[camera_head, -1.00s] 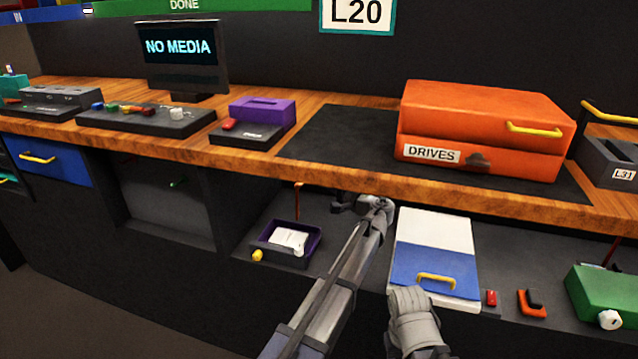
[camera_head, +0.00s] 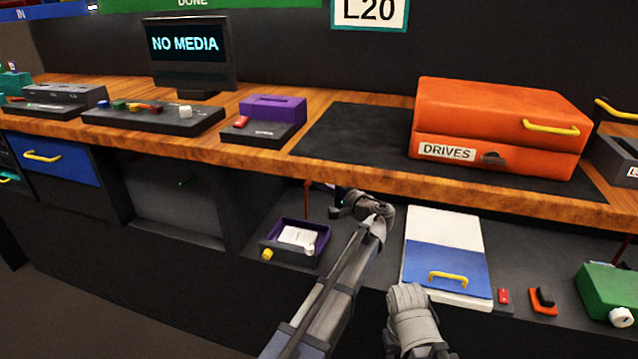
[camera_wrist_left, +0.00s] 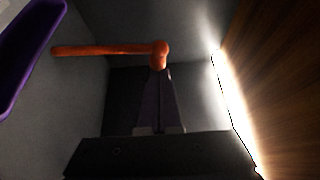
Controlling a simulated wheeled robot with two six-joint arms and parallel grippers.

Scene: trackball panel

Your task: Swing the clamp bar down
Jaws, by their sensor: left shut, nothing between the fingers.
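An orange bar, which looks like the clamp bar (camera_head: 307,198), stands upright behind the purple tray (camera_head: 273,238) on the lower shelf. In the left wrist view the orange bar (camera_wrist_left: 105,49) runs across the upper picture and ends in a rounded orange knob (camera_wrist_left: 160,55). My left gripper (camera_head: 322,187) is shut and empty, just right of the bar's upper part, under the worktop. In the left wrist view its fingertips (camera_wrist_left: 160,76) are right at the knob; I cannot tell whether they touch. Part of my right arm shows, but its gripper is not visible.
The purple tray holds a white card (camera_head: 298,236), with a yellow knob (camera_head: 267,254) at its front. The wooden worktop (camera_head: 350,178) overhangs the shelf closely above my left gripper.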

